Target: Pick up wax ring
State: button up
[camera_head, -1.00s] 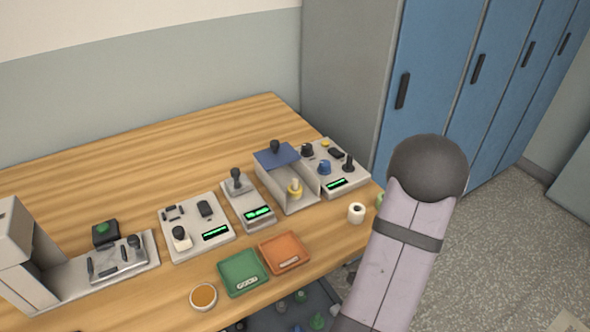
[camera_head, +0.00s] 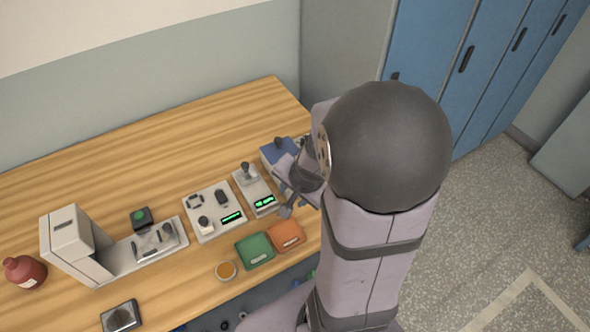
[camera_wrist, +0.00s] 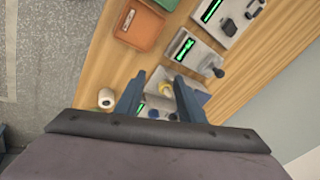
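A yellow ring-shaped piece, which looks like the wax ring (camera_wrist: 165,90), shows in the wrist view between my fingers, by a pale open-fronted box. My arm hides it in the head view. My gripper (camera_wrist: 158,80) is open, its two dark blue-grey fingers apart with nothing held between them. In the head view my gripper (camera_head: 287,208) is over the right part of the bench, close to the box with the blue top (camera_head: 277,151). The height of the fingers above the ring is hard to tell.
A white roll (camera_wrist: 106,98) stands left of my fingers in the wrist view. Panels with knobs (camera_head: 214,212) stand left of my gripper.

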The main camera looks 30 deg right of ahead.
jog(key=s+a+r+n+g+p, duration=0.6)
jog(key=s+a+n, duration=0.4)
jog(key=n, duration=0.4)
jog(key=w+d+f+t+b, duration=0.3)
jog(key=w+d+f, duration=0.1)
jog(key=d+f, duration=0.1)
jog(key=w+d+f+t+b, duration=0.2)
jog(key=w+d+f+t, duration=0.2)
jog(key=w+d+f, duration=0.1)
jog(key=w+d+f+t+b, duration=0.3)
jog(key=w+d+f, duration=0.2)
jog(key=d+f, duration=0.1)
jog(key=shift+f+h+b, duration=0.3)
jog(key=shift+f+b, duration=0.05)
jog(key=shift+d+f+t, duration=0.2)
jog(key=shift+t, duration=0.4)
jog(key=shift+w+d+f+t+b, duration=0.1)
jog(key=shift+d+t+b, duration=0.15)
jog(key=shift+t+b, duration=0.4)
jog(key=shift+w+a+r+m+t+p, duration=0.1)
jog(key=shift+a+r+m+t+p, duration=0.05)
jog(key=shift+r+m+t, duration=0.4)
jog(key=shift+a+r+m+t+p, duration=0.15)
jog(key=shift+r+m+t, duration=0.15)
jog(key=shift+m+t, duration=0.3)
jog(key=shift+p+x, duration=0.8)
jog(key=shift+x, duration=1.75)
